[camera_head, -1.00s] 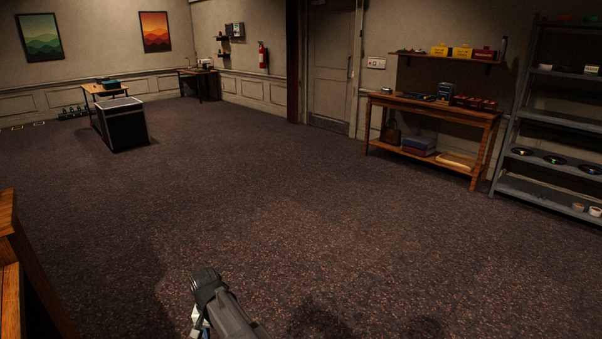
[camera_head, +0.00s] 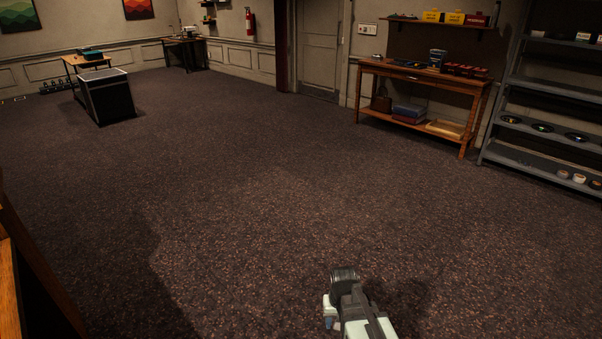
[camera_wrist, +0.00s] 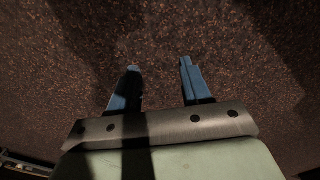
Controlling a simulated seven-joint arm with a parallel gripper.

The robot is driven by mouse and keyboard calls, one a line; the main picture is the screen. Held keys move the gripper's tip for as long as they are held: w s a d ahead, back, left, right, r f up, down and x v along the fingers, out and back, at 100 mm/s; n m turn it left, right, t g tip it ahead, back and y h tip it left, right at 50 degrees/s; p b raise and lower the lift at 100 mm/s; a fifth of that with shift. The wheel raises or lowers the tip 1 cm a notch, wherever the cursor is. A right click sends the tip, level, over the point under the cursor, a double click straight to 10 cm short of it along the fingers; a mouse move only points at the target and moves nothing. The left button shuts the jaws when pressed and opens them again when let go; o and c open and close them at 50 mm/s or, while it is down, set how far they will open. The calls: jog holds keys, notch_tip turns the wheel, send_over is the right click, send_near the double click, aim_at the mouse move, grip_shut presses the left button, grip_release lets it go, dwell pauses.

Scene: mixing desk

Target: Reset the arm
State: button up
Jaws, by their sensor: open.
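My gripper (camera_wrist: 158,80) shows in the wrist view with its two blue fingers spread apart. It is open, and nothing is between the fingers. Only dark carpet (camera_wrist: 230,45) lies beyond the fingertips. In the head view my arm shows at the bottom, right of the middle, above bare carpet.
A wooden workbench (camera_head: 425,74) stands against the back wall, with a grey metal shelf (camera_head: 545,170) to its right. A black case (camera_head: 107,97) stands far left. A wooden furniture edge (camera_head: 8,290) is close at left. The carpet between is clear.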

jog(key=s+d+f, duration=0.2)
jog(key=s+d, duration=0.1)
jog(key=d, duration=0.3)
jog(key=s+f+g, duration=0.3)
jog(key=s+f, duration=0.7)
jog(key=s, duration=0.5)
jog(key=s+f+g, duration=0.3)
jog(key=s+f, duration=0.6)
jog(key=s, duration=0.5)
jog(key=shift+s+a+f+g, duration=0.15)
jog(key=shift+s+f+g, duration=0.2)
jog(key=shift+g, duration=0.05)
jog(key=shift+c, duration=0.5)
